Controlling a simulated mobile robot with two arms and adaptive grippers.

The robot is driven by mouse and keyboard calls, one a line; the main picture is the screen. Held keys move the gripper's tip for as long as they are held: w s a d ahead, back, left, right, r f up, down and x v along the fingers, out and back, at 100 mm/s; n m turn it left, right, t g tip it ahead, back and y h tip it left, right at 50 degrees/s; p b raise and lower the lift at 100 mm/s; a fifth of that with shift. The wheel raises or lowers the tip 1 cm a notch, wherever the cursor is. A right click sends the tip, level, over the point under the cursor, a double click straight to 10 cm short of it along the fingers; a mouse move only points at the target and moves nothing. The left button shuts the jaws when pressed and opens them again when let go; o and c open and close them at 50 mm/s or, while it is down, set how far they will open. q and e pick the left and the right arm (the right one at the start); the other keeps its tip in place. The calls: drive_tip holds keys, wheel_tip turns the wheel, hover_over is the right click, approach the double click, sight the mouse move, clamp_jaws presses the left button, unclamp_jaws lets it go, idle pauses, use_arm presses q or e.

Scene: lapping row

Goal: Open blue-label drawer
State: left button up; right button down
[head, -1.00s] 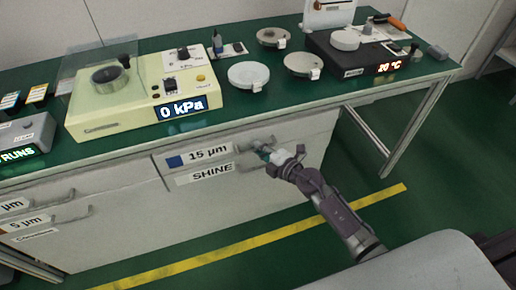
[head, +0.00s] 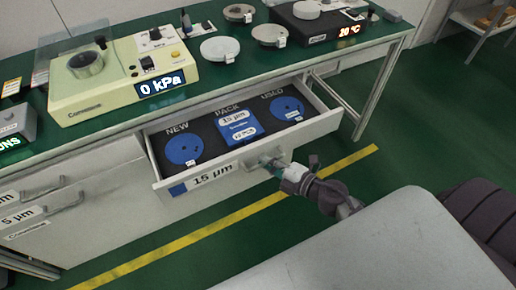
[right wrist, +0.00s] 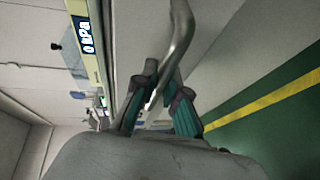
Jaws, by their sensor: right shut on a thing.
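The blue-label drawer (head: 222,176), marked 15 µm with a blue square, stands pulled out from under the bench in the head view. Inside it lie a blue disc under NEW (head: 184,148), a blue pack under PACK (head: 237,126) and a blue disc under USED (head: 288,107). My right gripper (head: 272,164) is at the drawer front, shut on its handle. In the right wrist view the fingers (right wrist: 158,105) close around the grey bar handle (right wrist: 180,40). My left gripper is not in view.
The green bench top holds a cream machine reading 0 kPa (head: 122,85), several grey discs and a black unit reading 20 °C (head: 310,25). Other drawers with handles (head: 62,200) are at the left. Green floor with a yellow line (head: 230,220) lies in front.

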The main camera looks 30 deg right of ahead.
drive_tip(key=shift+s, duration=1.15)
drive_tip(key=c, duration=1.5)
unclamp_jaws()
drive_tip(key=v, duration=1.2)
